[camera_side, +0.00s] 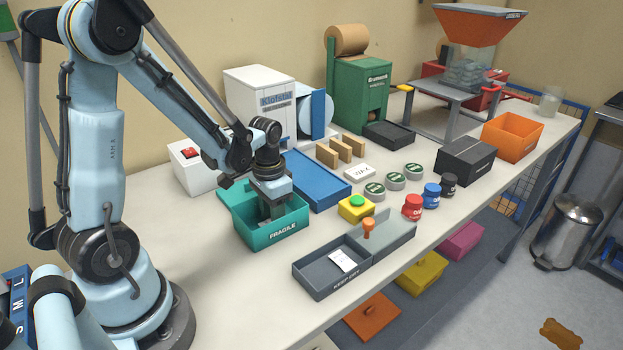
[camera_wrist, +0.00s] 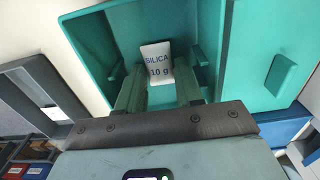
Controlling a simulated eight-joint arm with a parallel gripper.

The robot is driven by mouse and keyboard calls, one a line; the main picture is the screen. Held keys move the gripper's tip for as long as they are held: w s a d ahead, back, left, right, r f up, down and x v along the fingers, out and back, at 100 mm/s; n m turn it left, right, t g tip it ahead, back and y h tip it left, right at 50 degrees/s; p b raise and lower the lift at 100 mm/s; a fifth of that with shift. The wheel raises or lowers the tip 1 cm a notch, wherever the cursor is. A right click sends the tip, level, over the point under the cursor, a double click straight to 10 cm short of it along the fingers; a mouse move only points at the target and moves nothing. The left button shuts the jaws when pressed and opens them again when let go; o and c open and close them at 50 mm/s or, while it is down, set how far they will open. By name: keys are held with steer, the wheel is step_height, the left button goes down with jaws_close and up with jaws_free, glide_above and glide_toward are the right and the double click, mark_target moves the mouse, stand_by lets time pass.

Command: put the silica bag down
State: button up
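The silica bag (camera_wrist: 156,63) is small and white, printed "SILICA 10 g", and shows in the wrist view inside the teal box (camera_side: 262,240) marked FRAGILE. My gripper (camera_wrist: 160,82) reaches down into this open box, its two fingers at the left and right edges of the bag, and looks shut on it. In the wrist view the box wall (camera_wrist: 240,70) stands close to the right of the fingers. In the side view the bag and fingertips are hidden behind the box's front wall. Whether the bag touches the box floor is hard to tell.
A grey tray (camera_side: 307,282) marked KEEP DRY stands to the right of the box, with a white packet (camera_side: 343,261) in it. A blue tray (camera_side: 318,184) lies behind the box. A yellow button box (camera_side: 356,208) and grey tins (camera_side: 374,190) stand further right.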

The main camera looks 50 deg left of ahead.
steer(key=shift+o, duration=0.2)
step_height(320, 180, up, 12)
steer(key=s+d+r+t, duration=0.1)
steer(key=d+t, duration=0.6)
steer(key=d, duration=0.3)
steer(key=shift+s+r, duration=0.15)
steer(key=shift+s, duration=0.15)
stand_by(0.4)
